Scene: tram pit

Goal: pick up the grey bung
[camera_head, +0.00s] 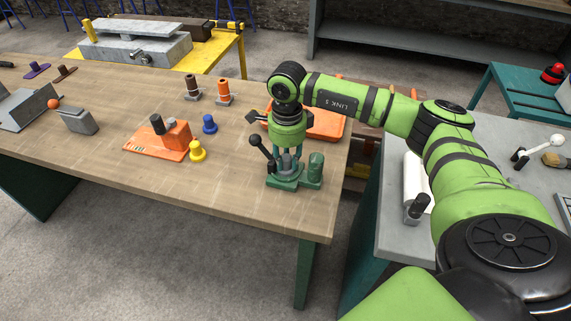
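My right gripper (288,162) points down over a dark green fixture (283,183) near the table's front right corner. The fixture has a black-knobbed lever on its left and a green cylinder (316,166) on its right. The fingers are small and overlap the fixture's grey middle, so I cannot tell whether they are open or shut, or hold anything. A dark grey cylinder (157,123), possibly the grey bung, stands at the orange block on an orange base (150,145), well left of the gripper. A blue bung (210,124) and a yellow bung (197,151) stand between them. My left gripper is out of view.
A brown plug (192,86) and an orange plug (223,92) stand behind. An orange tray (326,125) lies partly behind my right arm. A grey block (78,120) and an orange ball (53,103) are at left. The wooden table's (225,185) front middle is clear.

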